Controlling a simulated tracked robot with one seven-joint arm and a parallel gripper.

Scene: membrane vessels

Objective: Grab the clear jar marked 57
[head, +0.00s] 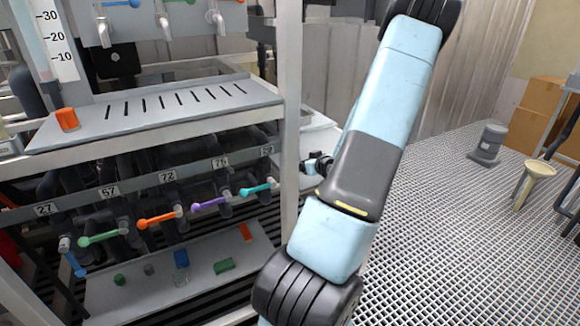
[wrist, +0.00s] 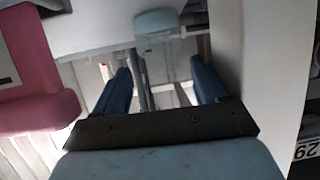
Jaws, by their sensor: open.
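No jar with a readable 57 shows in either view. I cannot make out my gripper clearly in the head view.
The low shelf (head: 108,300) also holds small green, grey, blue and orange items. Coloured valve handles (head: 157,219) stick out above it. A white post (head: 289,110) stands left of my arm. A pink object (wrist: 35,75) is at left in the wrist view. Grating floor (head: 440,220) is open at right.

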